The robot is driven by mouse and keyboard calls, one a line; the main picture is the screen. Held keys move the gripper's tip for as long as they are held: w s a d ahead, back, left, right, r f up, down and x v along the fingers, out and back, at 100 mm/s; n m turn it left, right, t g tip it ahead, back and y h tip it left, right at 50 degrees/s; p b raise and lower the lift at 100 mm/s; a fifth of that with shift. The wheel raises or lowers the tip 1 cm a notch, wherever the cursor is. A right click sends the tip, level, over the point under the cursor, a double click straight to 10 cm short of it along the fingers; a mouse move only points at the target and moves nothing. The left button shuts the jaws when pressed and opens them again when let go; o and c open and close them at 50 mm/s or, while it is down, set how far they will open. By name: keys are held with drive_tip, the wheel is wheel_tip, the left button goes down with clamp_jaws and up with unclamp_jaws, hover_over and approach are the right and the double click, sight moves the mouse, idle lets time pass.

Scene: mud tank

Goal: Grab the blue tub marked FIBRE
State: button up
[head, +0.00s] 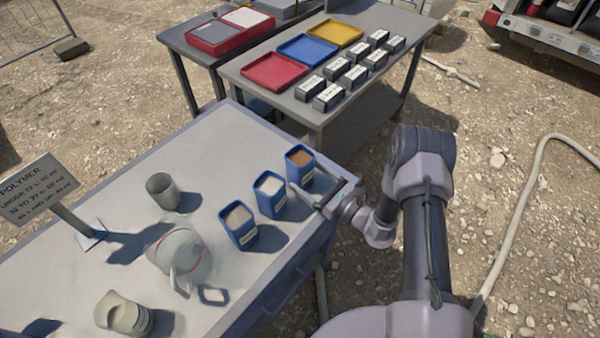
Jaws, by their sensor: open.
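Three blue tubs stand in a row along the right edge of the near table. The far tub (300,167) holds brown material, the middle tub (270,195) pale white material, and the near tub (238,226) tan-grey material. Each has a light label on its front, too small to read, so I cannot tell which is FIBRE. My gripper (317,185) is open at the table's right edge, close to the far tub. One finger reaches between the far and middle tubs, the other past the far tub's right side. I cannot tell whether they touch it.
A clear jug (182,255), a grey cup (162,191) and a beige jug (124,314) stand left of the tubs. A POLYMER sign (38,190) is at left. The back table (262,95) carries coloured trays and several dark, labelled blocks.

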sight(299, 160)
drive_tip(key=x, duration=0.4)
drive_tip(key=shift+a+b, duration=0.1)
drive_tip(key=shift+b, duration=0.25)
clamp_jaws()
